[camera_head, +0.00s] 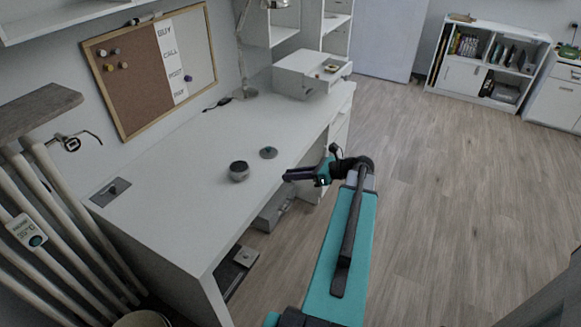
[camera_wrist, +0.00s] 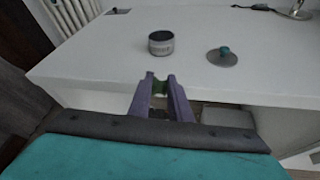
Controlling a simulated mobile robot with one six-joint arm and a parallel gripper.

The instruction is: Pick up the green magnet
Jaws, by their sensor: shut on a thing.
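My gripper (camera_head: 288,175) is at the end of my teal arm, in front of the desk's long edge in the head view. In the wrist view my gripper (camera_wrist: 158,80) has its purple fingers shut on a small green thing, the green magnet (camera_wrist: 159,88). The magnet is mostly hidden between the fingers and I cannot make it out in the head view. The fingers point toward the desk (camera_head: 200,205), and the held magnet appears just off its front edge.
A grey round tin (camera_head: 238,172) stands on the desk, with a lid (camera_head: 268,153) beside it. A corkboard (camera_head: 130,85) with several magnets or pins leans on the wall. A lamp (camera_head: 245,92) and white drawer box (camera_head: 300,75) stand farther back. The floor at right is clear.

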